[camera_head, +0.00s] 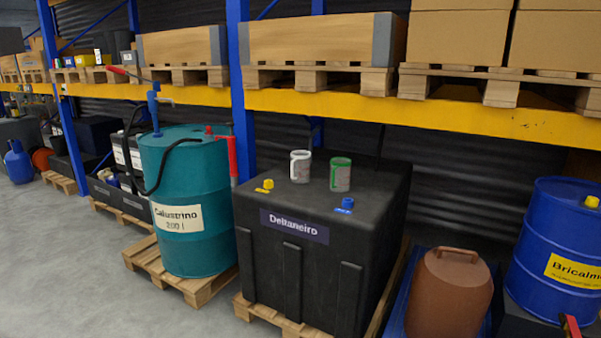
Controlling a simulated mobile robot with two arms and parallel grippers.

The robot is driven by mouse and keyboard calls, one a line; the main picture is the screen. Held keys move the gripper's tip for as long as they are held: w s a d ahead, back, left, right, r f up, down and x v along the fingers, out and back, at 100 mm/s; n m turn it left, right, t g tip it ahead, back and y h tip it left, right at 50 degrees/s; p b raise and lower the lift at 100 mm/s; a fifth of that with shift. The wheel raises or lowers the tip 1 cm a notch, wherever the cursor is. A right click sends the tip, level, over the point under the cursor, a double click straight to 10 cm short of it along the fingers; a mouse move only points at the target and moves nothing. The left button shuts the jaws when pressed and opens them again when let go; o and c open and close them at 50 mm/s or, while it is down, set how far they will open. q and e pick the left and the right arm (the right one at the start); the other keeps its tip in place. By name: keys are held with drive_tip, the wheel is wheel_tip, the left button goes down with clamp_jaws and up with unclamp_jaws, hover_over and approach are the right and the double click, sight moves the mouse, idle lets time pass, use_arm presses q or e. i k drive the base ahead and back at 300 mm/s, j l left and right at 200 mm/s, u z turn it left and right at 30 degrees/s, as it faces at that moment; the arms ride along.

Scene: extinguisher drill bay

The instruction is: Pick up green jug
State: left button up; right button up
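A grey measuring jug with a green rim and green handle (341,175) stands upright on top of a black tank labelled "Deltaneiro" (290,278). A similar grey jug with a white rim and handle (300,167) stands just to its left, a little apart. The green jug's handle is on its left side, toward the white one. Neither of my grippers can be made out in this view.
A yellow cap (265,185) and a blue cap (345,204) are on the tank top. A teal drum (190,240) with a hand pump stands left. A brown container (449,295) and blue drum (560,235) stand right. A yellow shelf beam (420,112) runs above; floor is clear at lower left.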

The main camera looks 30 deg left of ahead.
sight(340, 167)
drive_tip(key=i+j+u, duration=0.25)
drive_tip(key=i+j, duration=0.3)
drive_tip(key=i+j+u, duration=0.25)
drive_tip(key=i+j, duration=0.25)
drive_tip(key=i+j+u, duration=0.2)
drive_tip(key=i+j, duration=0.15)
drive_tip(key=i, duration=0.3)
